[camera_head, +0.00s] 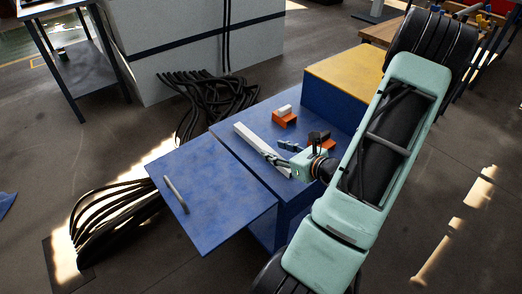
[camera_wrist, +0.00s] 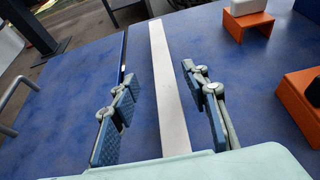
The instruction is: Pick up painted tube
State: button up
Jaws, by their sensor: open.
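The painted tube is a long, straight white bar (camera_head: 255,143) lying on the blue machine top (camera_head: 228,131). In the wrist view the tube (camera_wrist: 168,95) runs from the far edge down between my fingers, and its near end is hidden behind my pale gripper body. My gripper (camera_head: 279,163) is open over the near part of the tube. In the wrist view its blue-padded fingers (camera_wrist: 160,75) stand on either side of the tube, with a gap on both sides. I cannot tell how high the fingers are above the top.
An orange bracket with a white block (camera_head: 285,117) stands right of the tube, and another orange piece with a black part (camera_wrist: 305,95) is nearer. A blue panel with a grey handle (camera_head: 176,195) lies to the left. A yellow-topped box (camera_head: 345,75) is behind.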

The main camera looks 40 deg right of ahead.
aim_at(264, 146)
jog(key=b+x, duration=0.2)
jog(key=x, duration=0.4)
jog(key=shift+w+f, duration=0.3)
jog(key=shift+d, duration=0.1)
grip_shut()
